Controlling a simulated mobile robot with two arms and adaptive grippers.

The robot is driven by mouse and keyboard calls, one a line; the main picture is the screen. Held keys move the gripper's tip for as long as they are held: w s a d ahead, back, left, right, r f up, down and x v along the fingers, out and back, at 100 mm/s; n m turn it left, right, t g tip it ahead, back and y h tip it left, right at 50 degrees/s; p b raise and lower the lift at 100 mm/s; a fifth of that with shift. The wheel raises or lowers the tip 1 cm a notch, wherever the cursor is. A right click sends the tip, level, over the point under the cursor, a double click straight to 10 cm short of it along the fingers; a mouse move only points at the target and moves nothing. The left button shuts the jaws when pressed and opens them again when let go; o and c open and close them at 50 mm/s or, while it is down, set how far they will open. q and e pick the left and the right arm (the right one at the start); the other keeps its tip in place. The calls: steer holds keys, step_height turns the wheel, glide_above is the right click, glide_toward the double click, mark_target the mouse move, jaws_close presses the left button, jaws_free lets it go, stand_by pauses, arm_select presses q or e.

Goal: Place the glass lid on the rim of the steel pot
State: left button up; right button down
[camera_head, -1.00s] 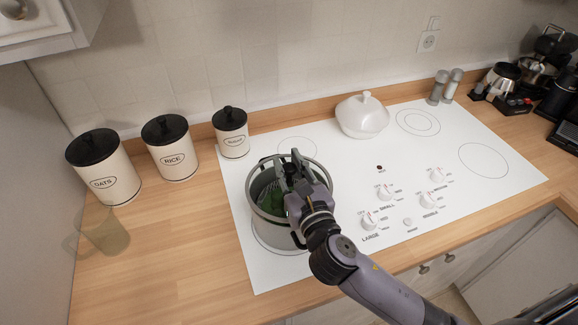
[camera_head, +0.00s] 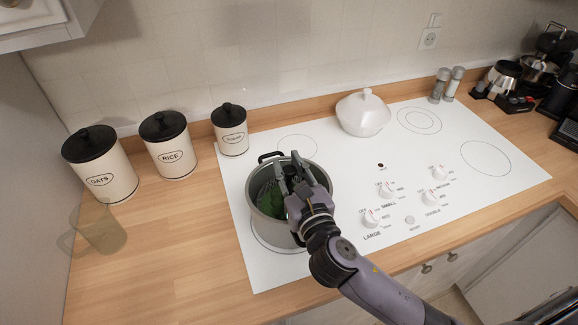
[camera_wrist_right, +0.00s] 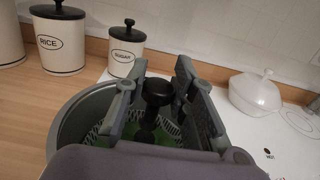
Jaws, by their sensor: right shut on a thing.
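The steel pot (camera_head: 267,226) stands on the front left burner of the white cooktop, with a black handle at its back. Green contents show inside it. The glass lid is see-through and hard to make out; it appears level at the pot's opening, and I cannot tell whether its whole edge rests on the rim. Its black knob (camera_wrist_right: 158,92) shows between the fingers of my right gripper (camera_head: 289,166). That gripper is over the pot and shut on the lid by the knob; the wrist hides the pot's front right. My left gripper is out of view.
Canisters for oats (camera_head: 101,170), rice (camera_head: 170,152) and sugar (camera_head: 231,137) stand left of the cooktop (camera_head: 355,165). A clear glass (camera_head: 101,232) stands at the left. A white lidded dish (camera_head: 362,116) is at the back. The wooden counter left of the pot is free.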

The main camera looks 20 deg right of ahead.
steer(key=shift+f, duration=0.15)
steer(key=c, duration=1.3)
jaws_free()
steer(key=shift+f, duration=0.1)
steer(key=s, duration=1.2)
steer(key=shift+d, duration=0.2)
